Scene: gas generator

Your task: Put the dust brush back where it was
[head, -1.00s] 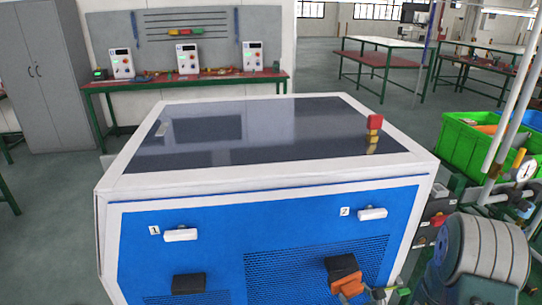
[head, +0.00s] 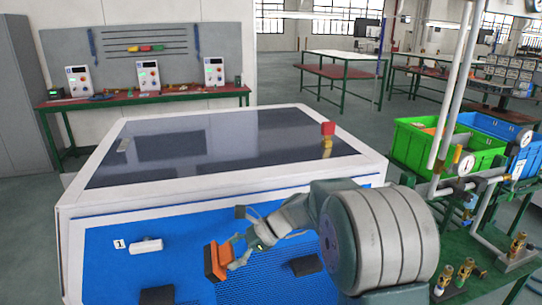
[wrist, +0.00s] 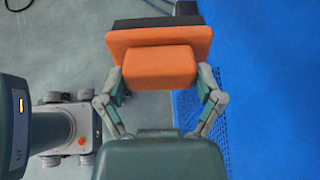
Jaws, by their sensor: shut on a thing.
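The dust brush (head: 215,261) has an orange back and a dark bristle side. My gripper (head: 236,252) is shut on it and holds it in front of the blue panel of the generator cabinet (head: 185,240). In the wrist view the orange brush (wrist: 150,62) sits between both fingers of my gripper (wrist: 160,80), with its dark side facing away. The blue panel is at the right there, beside the brush. I cannot tell whether the brush touches the panel. My arm hides part of the panel's right side.
The cabinet has a dark glossy top (head: 220,145), with a red and yellow piece (head: 328,138) at its right. White handle 1 (head: 146,245) and black handles (head: 306,265) stick out of the panel.

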